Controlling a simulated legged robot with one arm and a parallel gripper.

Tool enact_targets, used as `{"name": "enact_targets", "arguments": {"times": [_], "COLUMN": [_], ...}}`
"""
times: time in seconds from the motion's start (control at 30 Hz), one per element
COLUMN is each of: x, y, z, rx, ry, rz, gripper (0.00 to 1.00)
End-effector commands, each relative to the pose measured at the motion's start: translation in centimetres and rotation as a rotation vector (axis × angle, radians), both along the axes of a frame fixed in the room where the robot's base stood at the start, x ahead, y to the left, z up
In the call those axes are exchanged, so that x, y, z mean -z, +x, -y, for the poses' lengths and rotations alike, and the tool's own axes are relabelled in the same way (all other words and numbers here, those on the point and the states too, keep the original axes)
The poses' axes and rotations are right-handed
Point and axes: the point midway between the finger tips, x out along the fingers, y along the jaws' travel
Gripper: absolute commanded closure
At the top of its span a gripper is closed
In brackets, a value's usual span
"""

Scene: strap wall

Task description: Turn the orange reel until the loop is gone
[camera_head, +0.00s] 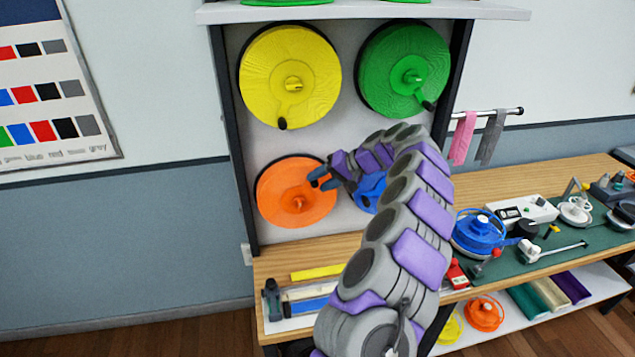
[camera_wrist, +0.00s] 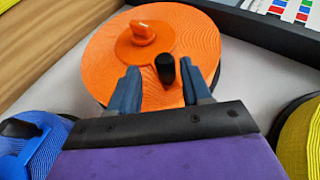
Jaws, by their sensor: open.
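The orange reel (camera_head: 284,205) is a round disc on the wall panel, at the lower left under the yellow reel. It also fills the upper middle of the wrist view (camera_wrist: 110,58), with an orange hub and a black crank knob (camera_wrist: 164,68). My gripper (camera_head: 318,176) is at the reel's upper right edge in the head view. In the wrist view my gripper (camera_wrist: 163,84) is open, its two blue-grey fingers on either side of the black knob. I cannot tell whether they touch it. No strap loop can be made out in either view.
A yellow reel (camera_head: 270,85) and a green reel (camera_head: 385,75) sit above on the panel. A blue reel (camera_head: 368,190) is to the right, mostly behind my arm. A wooden bench (camera_head: 320,250) below carries strips, and tools lie on its right part.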

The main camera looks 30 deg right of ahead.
Motion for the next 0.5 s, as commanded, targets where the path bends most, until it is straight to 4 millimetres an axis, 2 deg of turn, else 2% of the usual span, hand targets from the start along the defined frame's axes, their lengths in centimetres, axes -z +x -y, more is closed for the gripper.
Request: {"name": "enact_targets", "arguments": {"times": [0.27, 0.5], "x": [-3.8, -7.1], "y": [-3.0, -5.9], "z": [2.4, 5.6], "rx": [0.001, 0.001], "ry": [-0.005, -0.004], "rz": [0.005, 0.001], "gripper": [0.52, 0.52]}}
